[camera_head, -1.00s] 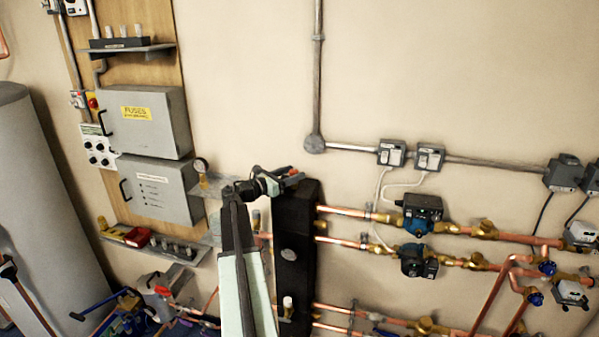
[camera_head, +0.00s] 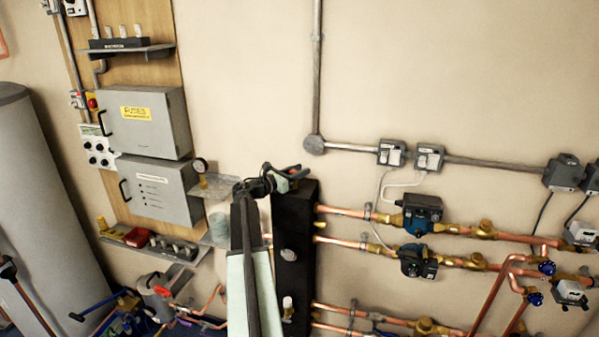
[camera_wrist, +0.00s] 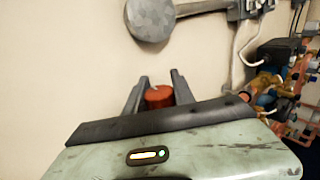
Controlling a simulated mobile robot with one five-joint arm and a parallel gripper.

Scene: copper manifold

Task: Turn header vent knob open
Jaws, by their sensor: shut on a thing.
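The red header vent knob (camera_wrist: 158,97) shows in the wrist view between the two grey fingers of my gripper (camera_wrist: 159,92), which are shut on it. In the head view my gripper (camera_head: 291,172) is at the top end of the tall black header (camera_head: 294,245). My arm reaches up to it from below, left of the header. The knob is small and largely hidden by my gripper there, and I cannot tell its turned angle.
Copper pipes (camera_head: 345,213) with pumps (camera_head: 421,212) run right from the header. A pressure gauge (camera_head: 200,165) and grey fuse boxes (camera_head: 148,125) are at the left. A round conduit box (camera_wrist: 150,18) is on the wall above.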

